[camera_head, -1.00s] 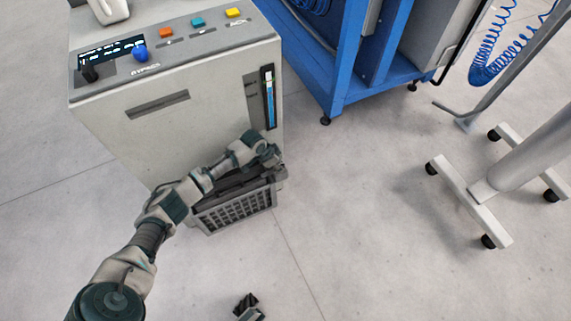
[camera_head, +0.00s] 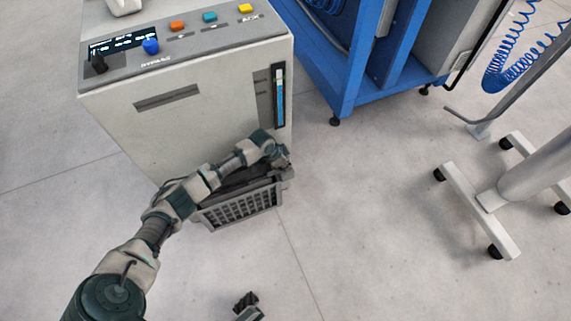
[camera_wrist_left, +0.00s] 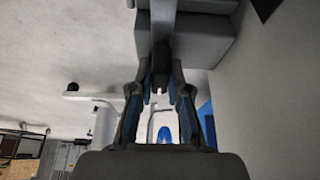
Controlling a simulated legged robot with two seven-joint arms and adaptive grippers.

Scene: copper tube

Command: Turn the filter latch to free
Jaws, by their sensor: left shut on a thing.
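The filter unit (camera_head: 241,207), a dark grey housing with a slotted grille, sits low on the front of the pale machine. My left gripper (camera_head: 280,157) is at its upper right corner and largely hides the latch in the head view. In the left wrist view my left gripper (camera_wrist_left: 160,88) has both fingers closed around a dark, narrow piece, which looks like the latch (camera_wrist_left: 161,60). The latch's exact angle is hard to tell. Part of what seems to be my right gripper (camera_head: 247,304) shows at the bottom edge, away from the filter; its jaws are unclear.
The machine's top panel (camera_head: 165,45) carries coloured buttons, a blue knob and a small display. A blue frame (camera_head: 345,75) stands behind to the right. A white wheeled stand (camera_head: 475,205) is at the right. The floor between them is clear.

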